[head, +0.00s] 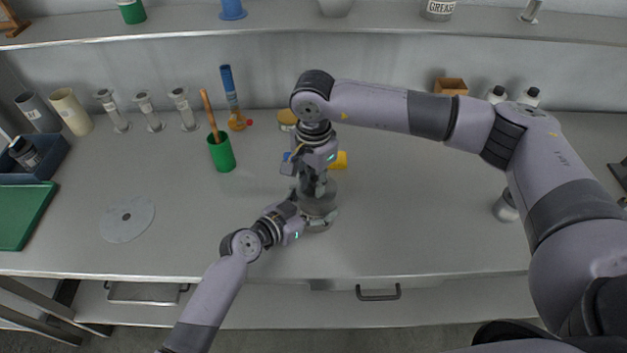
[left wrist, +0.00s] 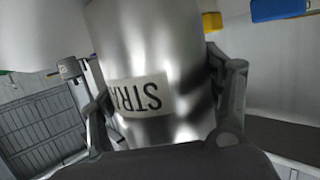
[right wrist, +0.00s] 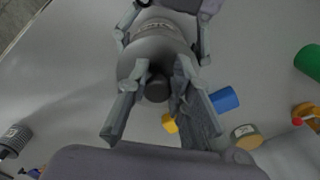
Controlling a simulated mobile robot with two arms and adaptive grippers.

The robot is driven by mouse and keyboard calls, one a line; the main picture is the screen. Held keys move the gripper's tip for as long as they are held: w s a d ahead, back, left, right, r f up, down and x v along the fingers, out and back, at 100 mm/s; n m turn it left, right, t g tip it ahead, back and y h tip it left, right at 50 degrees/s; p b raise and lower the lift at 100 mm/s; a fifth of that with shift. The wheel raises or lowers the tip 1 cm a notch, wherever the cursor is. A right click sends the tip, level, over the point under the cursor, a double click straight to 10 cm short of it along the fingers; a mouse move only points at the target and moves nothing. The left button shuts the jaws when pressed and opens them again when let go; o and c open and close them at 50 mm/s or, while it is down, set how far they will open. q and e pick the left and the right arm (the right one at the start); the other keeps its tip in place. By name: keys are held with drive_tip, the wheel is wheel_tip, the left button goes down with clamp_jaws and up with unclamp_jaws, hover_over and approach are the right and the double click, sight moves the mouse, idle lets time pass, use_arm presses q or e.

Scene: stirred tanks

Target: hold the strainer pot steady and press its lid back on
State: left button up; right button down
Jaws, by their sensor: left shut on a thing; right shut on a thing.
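The metal strainer pot (head: 318,210) stands on the bench in the head view. The left wrist view shows its shiny wall and upside-down label, partly reading "STRA" (left wrist: 140,96). My left gripper (head: 318,222) is shut around the pot's body from the front left, with a finger on each side. The grey lid (right wrist: 148,47) is at the pot's top, with a dark knob (right wrist: 157,88). My right gripper (head: 316,188) is above the pot, pointing down, shut on the lid's knob. The fingers hide part of the rim, so I cannot tell whether the lid is fully seated.
A blue block (right wrist: 224,99) and a yellow block (head: 341,160) lie close behind the pot. A green cup (head: 221,152) with a wooden-handled tool stands to the left. A pale disc (head: 128,219) lies farther left. The bench right of the pot is mostly clear.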

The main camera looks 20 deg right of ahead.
drive_tip(key=c, duration=1.3)
unclamp_jaws()
drive_tip(key=shift+c, duration=0.2)
drive_tip(key=o, duration=0.5)
drive_tip(key=shift+r, duration=0.15)
drive_tip(key=shift+r, duration=3.35)
drive_tip(key=shift+c, duration=0.6)
